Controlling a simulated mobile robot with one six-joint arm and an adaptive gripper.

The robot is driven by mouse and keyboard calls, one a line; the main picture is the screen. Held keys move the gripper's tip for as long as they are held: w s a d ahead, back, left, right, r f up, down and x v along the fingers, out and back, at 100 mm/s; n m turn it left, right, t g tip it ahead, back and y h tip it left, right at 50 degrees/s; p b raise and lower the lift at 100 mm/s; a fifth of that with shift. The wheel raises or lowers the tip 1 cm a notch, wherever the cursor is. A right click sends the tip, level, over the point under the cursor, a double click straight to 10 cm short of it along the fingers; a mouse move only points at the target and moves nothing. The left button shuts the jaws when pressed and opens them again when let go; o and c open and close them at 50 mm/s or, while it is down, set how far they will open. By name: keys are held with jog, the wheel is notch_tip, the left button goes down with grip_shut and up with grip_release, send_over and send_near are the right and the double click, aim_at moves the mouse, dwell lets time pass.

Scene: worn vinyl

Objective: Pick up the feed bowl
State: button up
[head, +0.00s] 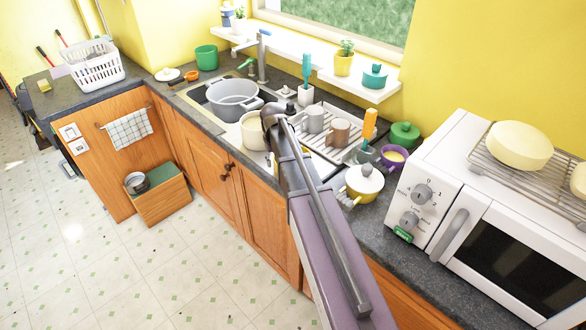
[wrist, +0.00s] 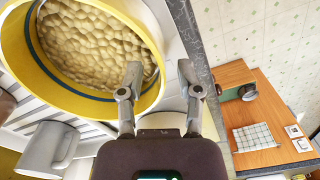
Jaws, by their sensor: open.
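In the wrist view, a large yellow bowl (wrist: 18,50) with a dark inner band holds pale lumpy feed and fills the upper left; I take it as the feed bowl. My gripper (wrist: 160,73) is open and empty. Its left finger overlaps the bowl's near right rim in the picture, and its right finger lies just outside it. I cannot tell whether either touches. In the head view, my gripper (head: 275,116) is over the counter beside a cream vessel (head: 254,132), which it partly hides. My arm covers the area below.
Mugs stand in a dish rack (head: 326,138) right of the gripper, with a grey pot (head: 233,97) in the sink behind. A lidded yellow pot (head: 362,184) and a microwave (head: 440,200) stand to the right. A small grey pot (head: 136,183) sits on a green-topped box below.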

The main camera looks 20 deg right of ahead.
jog(key=shift+f+b, duration=0.8)
jog(key=shift+f, duration=0.35)
grip_shut()
